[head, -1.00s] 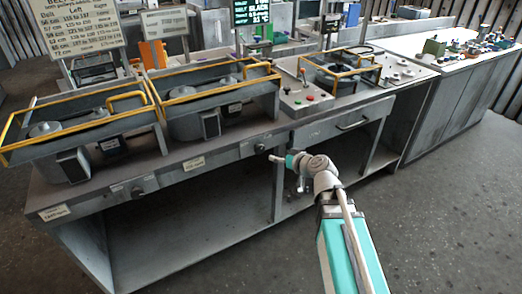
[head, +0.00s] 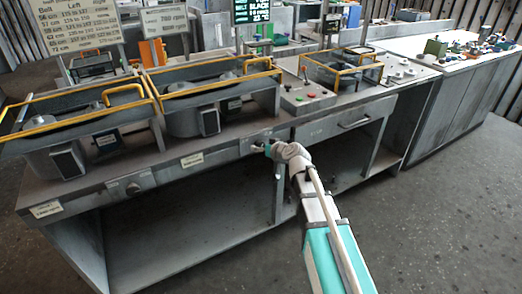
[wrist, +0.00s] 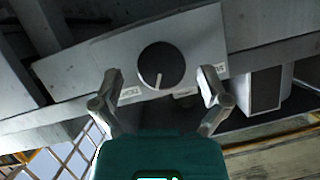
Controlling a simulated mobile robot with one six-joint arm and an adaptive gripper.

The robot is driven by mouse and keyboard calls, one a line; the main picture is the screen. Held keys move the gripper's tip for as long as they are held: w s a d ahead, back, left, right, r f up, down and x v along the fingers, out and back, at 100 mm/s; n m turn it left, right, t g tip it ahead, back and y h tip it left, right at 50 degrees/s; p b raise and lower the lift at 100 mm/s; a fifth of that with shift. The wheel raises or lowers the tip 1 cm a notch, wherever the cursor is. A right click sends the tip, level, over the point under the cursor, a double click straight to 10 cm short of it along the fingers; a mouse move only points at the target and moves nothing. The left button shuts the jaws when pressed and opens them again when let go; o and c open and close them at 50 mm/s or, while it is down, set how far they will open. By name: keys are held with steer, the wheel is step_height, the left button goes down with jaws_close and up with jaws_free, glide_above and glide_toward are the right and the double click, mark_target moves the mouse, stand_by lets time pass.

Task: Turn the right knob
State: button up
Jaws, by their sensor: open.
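The right knob (wrist: 161,65) is a round black dial with a pale pointer line, on a grey panel (wrist: 75,72) on the bench front. In the wrist view the pointer points down and slightly left, and small labels flank the knob, upside down. My gripper (wrist: 161,76) is open, with one fingertip on each side of the knob in the picture and gaps to both. I cannot tell if the tips reach its depth. In the head view my gripper (head: 265,149) is at the bench front and largely hides this knob. The left knob (head: 133,188) sits further left.
The bench (head: 225,157) carries blower housings with yellow rails (head: 205,77). A control box (head: 308,98) with buttons is above my arm. A drawer handle (head: 354,123) is to the right. The floor in front is clear.

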steer(key=shift+x, duration=0.9)
steer(key=c, duration=1.2)
steer(key=shift+o, duration=0.2)
